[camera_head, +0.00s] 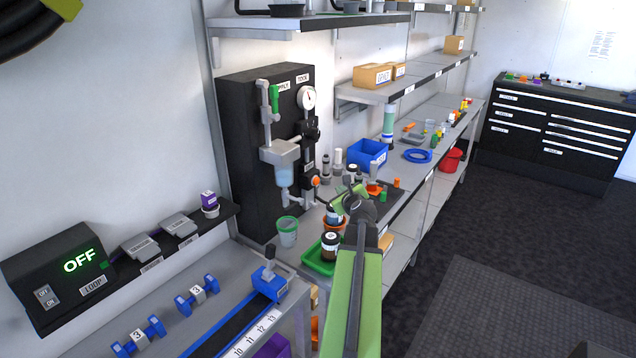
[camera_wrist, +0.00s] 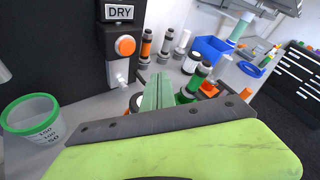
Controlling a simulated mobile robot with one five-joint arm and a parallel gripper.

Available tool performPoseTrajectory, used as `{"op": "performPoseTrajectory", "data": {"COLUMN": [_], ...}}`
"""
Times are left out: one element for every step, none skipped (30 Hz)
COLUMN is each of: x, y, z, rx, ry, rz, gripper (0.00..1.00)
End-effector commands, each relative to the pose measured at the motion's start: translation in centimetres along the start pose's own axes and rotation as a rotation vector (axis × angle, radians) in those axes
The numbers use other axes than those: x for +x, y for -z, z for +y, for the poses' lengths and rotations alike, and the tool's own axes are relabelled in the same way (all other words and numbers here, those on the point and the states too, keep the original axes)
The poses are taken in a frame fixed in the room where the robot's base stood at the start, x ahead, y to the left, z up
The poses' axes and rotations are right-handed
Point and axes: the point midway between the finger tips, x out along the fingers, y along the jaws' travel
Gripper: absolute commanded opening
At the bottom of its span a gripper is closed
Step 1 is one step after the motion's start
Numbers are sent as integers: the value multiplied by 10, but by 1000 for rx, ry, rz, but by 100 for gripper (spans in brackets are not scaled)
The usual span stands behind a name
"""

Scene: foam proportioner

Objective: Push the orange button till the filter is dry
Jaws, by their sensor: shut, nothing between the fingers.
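The orange button (camera_wrist: 125,45) sits under a DRY label (camera_wrist: 119,12) on the black panel in the wrist view. It also shows small in the head view (camera_head: 316,181). The filter (camera_head: 284,173) is a clear bowl on the panel's front, with pale blue liquid visible in it; the wrist view does not show it. My gripper (camera_wrist: 159,80) is shut and empty, its green fingers together. In the wrist view its tips appear right of and below the button, apart from it. In the head view my gripper (camera_head: 340,203) is at the panel's right, over the bench.
A clear cup with a green rim (camera_wrist: 32,118) stands on the bench below the panel. Dark bottles, including one in a green tray (camera_head: 318,262), stand near my gripper. A blue bin (camera_head: 368,154) is behind. A metal outlet (camera_wrist: 119,74) hangs under the button.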

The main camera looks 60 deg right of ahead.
Motion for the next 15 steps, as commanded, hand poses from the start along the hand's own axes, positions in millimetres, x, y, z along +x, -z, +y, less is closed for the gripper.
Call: {"op": "performPoseTrajectory", "data": {"x": [7,10,15,18,21,25,27,30,33,35,37,39,40,41,42], "y": [-5,-7,-10,-12,-14,-17,-19,-21,-23,-24,-26,-27,-28,-29,-30], "z": [4,6,9,11,14,16,18,19,22,24,25,26,27,28,29], "rx": [-2,-1,-2,-2,-1,-2,-1,-1,-1,-1,-1,-1,-1,-1,0], "ry": [-1,-1,-1,-1,-1,0,1,1,0,0,0,0,1,1,1], "rz": [-1,-1,0,0,0,-1,0,0,0,0,1,1,1,1,1], "gripper": [0,0,0,0,0,0,0,0,0,0,0,0,0,0,0]}}
